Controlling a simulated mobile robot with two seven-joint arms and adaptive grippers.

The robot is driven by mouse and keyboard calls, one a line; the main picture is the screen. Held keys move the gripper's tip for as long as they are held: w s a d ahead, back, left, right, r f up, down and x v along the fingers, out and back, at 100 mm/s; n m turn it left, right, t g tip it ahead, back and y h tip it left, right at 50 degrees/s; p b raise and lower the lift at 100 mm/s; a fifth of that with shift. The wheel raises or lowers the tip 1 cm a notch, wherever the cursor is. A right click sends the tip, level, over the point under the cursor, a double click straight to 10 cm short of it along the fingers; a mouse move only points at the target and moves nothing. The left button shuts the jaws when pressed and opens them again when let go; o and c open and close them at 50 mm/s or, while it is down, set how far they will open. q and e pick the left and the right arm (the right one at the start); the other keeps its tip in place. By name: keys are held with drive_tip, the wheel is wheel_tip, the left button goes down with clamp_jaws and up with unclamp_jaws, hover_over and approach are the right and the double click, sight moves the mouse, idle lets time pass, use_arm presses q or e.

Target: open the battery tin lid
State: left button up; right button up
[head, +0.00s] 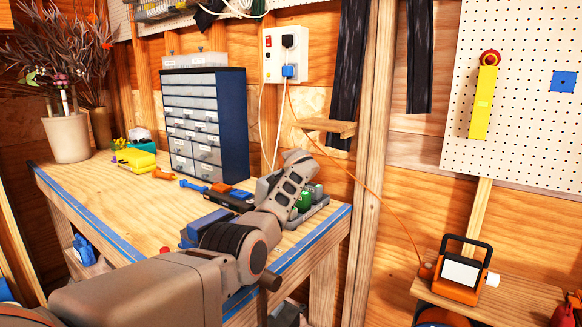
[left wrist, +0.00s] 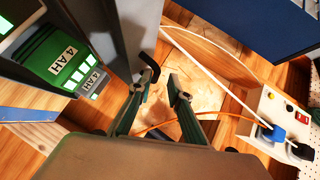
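Green-and-black battery packs marked 4 AH (left wrist: 62,58) show at the upper left of the left wrist view. Beside them is a smooth grey panel (left wrist: 122,32) with a black hooked piece (left wrist: 149,66) at its lower edge. I cannot tell whether this panel is the tin's lid. My left gripper (left wrist: 161,80) is open, with its fingertips close to the black hook and nothing visible between them. In the head view, green packs (head: 305,202) sit at the bench's right end, partly behind my left arm, which hides much of the tin area. My right gripper is not in view.
A blue drawer cabinet (head: 236,122) stands at the back of the workbench (head: 110,210). A switch box (head: 286,56) with hanging cords is on the wall. An orange work light (head: 461,270) stands on a lower shelf at right. The bench's left-middle surface is mostly clear.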

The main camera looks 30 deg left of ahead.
use_arm(q)
drive_tip(key=shift+s+d, duration=0.1)
idle(0.5)
drive_tip(key=shift+d, duration=0.1)
drive_tip(key=v, duration=1.2)
idle(0.6)
